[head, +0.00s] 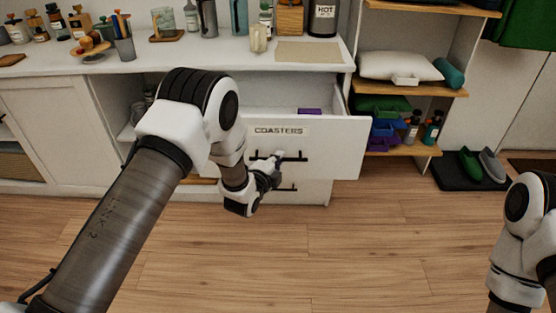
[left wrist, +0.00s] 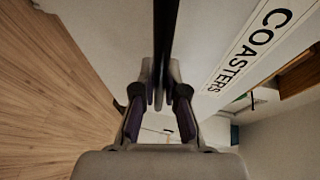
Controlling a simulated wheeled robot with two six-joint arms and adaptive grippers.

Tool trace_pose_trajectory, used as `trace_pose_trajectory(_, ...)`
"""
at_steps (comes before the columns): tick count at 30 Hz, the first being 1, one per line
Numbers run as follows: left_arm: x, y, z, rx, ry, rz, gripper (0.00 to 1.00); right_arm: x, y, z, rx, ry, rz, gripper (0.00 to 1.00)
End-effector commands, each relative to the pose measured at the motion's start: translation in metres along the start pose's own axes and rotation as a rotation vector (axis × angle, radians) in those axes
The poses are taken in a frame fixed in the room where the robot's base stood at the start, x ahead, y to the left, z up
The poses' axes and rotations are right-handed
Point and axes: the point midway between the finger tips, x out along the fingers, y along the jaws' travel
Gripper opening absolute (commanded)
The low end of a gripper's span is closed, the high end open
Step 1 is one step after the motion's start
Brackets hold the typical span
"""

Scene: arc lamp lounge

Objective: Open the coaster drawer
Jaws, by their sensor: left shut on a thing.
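The coaster drawer (head: 335,135) is a white drawer with a "COASTERS" label (head: 278,131), and it is pulled out from the cabinet. A purple item (head: 310,111) shows inside it. My left gripper (head: 277,158) is at the drawer front, shut on the black bar handle (head: 295,158). In the left wrist view, the dark handle (left wrist: 166,35) runs between the two fingers (left wrist: 160,105), with the label at the right. My right arm shows at the lower right of the head view; its gripper is out of view.
A second drawer with a black handle (head: 288,189) is below, partly hidden by my left arm. The countertop (head: 200,55) holds bottles, cups and a mat (head: 309,52). Open shelves (head: 412,88) stand to the right. Wooden floor (head: 350,240) in front is clear.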

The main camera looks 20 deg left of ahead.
Motion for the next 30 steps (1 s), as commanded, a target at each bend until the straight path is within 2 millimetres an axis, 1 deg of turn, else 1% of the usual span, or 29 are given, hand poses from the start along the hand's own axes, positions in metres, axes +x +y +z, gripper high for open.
trace_pose_trajectory(1, 0.000, 0.000, 0.000, 0.000, -0.001, 0.000, 0.00, 0.000, 0.000, 0.000, 0.000, 0.000, 0.000, 1.00)
trace_pose_trajectory(2, 0.000, 0.000, 0.000, 0.000, -0.001, 0.000, 0.21, 0.000, 0.000, 0.000, 0.000, 0.000, 0.000, 1.00)
trace_pose_trajectory(3, 0.000, 0.000, 0.000, 0.000, -0.001, 0.001, 0.36, 0.000, 0.000, 0.000, 0.000, 0.000, 0.000, 1.00)
trace_pose_trajectory(4, 0.000, 0.000, 0.000, 0.000, -0.001, 0.001, 0.37, 0.000, 0.000, 0.000, 0.000, 0.000, 0.000, 1.00)
trace_pose_trajectory(13, -0.001, 0.000, 0.000, 0.000, 0.000, 0.001, 0.37, 0.000, 0.000, 0.000, 0.000, 0.000, 0.000, 1.00)
trace_pose_trajectory(16, -0.010, 0.001, 0.000, -0.001, -0.001, 0.002, 0.37, 0.000, 0.000, 0.000, 0.000, 0.000, 0.000, 1.00)
trace_pose_trajectory(17, -0.015, 0.001, 0.000, -0.001, -0.001, 0.003, 0.37, 0.000, 0.000, 0.000, 0.000, 0.000, 0.000, 1.00)
trace_pose_trajectory(20, -0.037, 0.001, 0.001, -0.001, -0.002, 0.004, 0.37, 0.000, 0.000, 0.000, 0.000, 0.000, 0.000, 1.00)
trace_pose_trajectory(24, -0.074, 0.001, 0.001, -0.001, -0.002, 0.005, 0.37, 0.000, 0.000, 0.000, 0.000, 0.000, 0.000, 1.00)
trace_pose_trajectory(27, -0.098, 0.001, 0.000, -0.002, -0.002, 0.004, 0.37, 0.000, 0.000, 0.000, 0.000, 0.000, 0.000, 1.00)
trace_pose_trajectory(30, -0.113, 0.001, 0.000, -0.001, -0.001, 0.003, 0.37, 0.000, 0.000, 0.000, 0.000, 0.000, 0.000, 1.00)
